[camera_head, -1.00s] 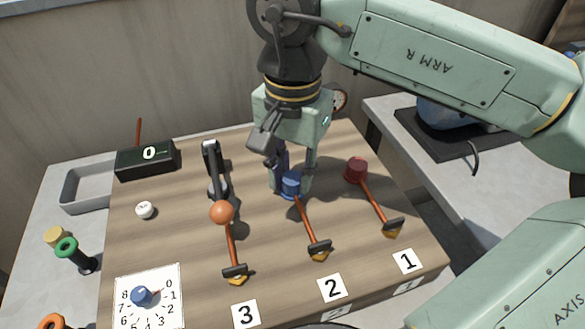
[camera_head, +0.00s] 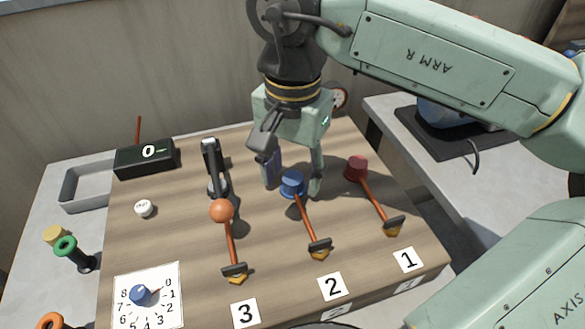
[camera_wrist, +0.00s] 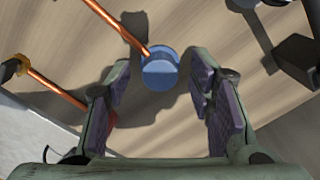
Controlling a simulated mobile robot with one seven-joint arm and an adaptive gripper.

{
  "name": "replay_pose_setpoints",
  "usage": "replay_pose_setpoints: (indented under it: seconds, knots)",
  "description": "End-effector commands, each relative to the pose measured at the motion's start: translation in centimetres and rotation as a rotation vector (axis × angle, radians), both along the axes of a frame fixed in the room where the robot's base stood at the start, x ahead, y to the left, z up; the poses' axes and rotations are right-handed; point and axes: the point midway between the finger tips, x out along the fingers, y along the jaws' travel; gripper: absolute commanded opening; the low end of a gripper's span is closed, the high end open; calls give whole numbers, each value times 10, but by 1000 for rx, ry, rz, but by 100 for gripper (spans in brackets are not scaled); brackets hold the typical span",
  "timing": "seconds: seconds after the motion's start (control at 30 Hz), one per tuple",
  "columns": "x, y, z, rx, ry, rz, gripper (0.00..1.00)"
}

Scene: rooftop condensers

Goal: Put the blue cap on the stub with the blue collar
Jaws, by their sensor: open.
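The blue cap (camera_head: 292,181) stands upright at the top end of the number 2 copper pipe, in the middle of the wooden bench. It also shows in the wrist view (camera_wrist: 160,70), at the top centre. A stub or blue collar beneath it cannot be told apart from it. My gripper (camera_head: 293,188) is open, with one finger on each side of the cap and gaps between. In the wrist view the open finger pads (camera_wrist: 162,92) stand apart with nothing held between them.
A red cap (camera_head: 356,169) stands to the right on pipe 1. An orange ball (camera_head: 222,211) and a black lever (camera_head: 212,165) stand to the left. A dial (camera_head: 141,295) is front left, a white knob (camera_head: 144,209) behind it. A grey tray (camera_head: 88,185) lies far left.

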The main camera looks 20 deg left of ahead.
Motion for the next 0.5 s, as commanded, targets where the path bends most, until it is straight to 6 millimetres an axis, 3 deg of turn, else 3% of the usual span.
replay_pose_setpoints:
  seconds: [0.27,0.5]
  knots:
    - [1,0,11,0,-2,-1,49]
    - [1,1,58,2,-2,0,49]
